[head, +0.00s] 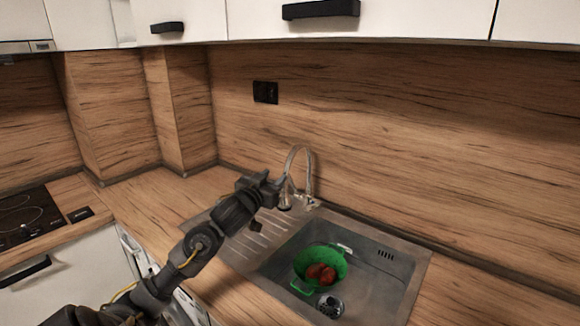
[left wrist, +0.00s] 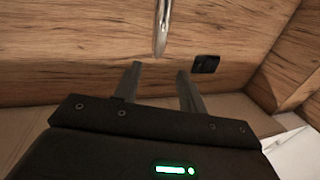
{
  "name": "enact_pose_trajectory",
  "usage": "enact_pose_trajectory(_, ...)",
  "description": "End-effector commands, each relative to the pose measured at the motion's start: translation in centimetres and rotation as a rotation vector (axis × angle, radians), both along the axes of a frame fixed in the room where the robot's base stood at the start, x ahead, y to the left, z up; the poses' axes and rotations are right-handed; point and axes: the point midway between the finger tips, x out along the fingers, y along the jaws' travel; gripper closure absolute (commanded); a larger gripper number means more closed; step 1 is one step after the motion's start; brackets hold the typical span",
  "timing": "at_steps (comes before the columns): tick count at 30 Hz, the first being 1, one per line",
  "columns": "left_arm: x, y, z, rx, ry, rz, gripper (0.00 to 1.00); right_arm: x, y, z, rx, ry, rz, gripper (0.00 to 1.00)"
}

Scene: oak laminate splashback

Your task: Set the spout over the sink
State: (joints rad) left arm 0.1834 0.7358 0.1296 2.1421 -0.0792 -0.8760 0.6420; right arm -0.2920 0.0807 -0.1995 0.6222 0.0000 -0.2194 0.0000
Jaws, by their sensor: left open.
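The chrome spout (head: 298,150) arches up from the tap base at the back of the sink (head: 388,268). In the left wrist view the spout (left wrist: 162,28) hangs from the top, in line with the gap between the open fingers (left wrist: 157,80). No contact shows. My right gripper is not in view.
A green colander (head: 302,262) with red round items (head: 320,273) sits in the basin, next to a drain strainer (head: 330,304). The ribbed drainboard (head: 240,247) lies left of the basin. The wooden splashback (head: 400,130) with a black socket (head: 265,92) stands close behind the tap.

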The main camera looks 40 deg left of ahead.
Motion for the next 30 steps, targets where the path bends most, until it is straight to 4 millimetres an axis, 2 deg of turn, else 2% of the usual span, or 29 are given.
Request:
enact_pose_trajectory(3, 1.3, 0.3, 0.2, -0.002, -0.001, 0.0, 0.59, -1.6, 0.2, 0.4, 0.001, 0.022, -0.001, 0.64)
enact_pose_trajectory(6, 3.0, 0.7, 0.3, -0.002, 0.0, 0.0, 0.59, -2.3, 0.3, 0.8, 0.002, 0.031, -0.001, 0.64)
enact_pose_trajectory(12, 6.5, 1.9, 0.3, -0.003, 0.002, 0.003, 0.59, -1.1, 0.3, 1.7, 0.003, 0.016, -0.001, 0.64)
enact_pose_trajectory(18, 9.1, 2.5, 0.1, -0.002, 0.002, 0.002, 0.59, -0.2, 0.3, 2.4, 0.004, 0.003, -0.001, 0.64)
enact_pose_trajectory(23, 10.0, 2.7, 0.0, 0.0, 0.002, 0.002, 0.59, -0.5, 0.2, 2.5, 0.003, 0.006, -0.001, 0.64)
enact_pose_trajectory(30, 10.1, 2.8, -0.1, 0.0, 0.002, 0.001, 0.59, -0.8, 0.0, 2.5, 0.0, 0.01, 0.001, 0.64)
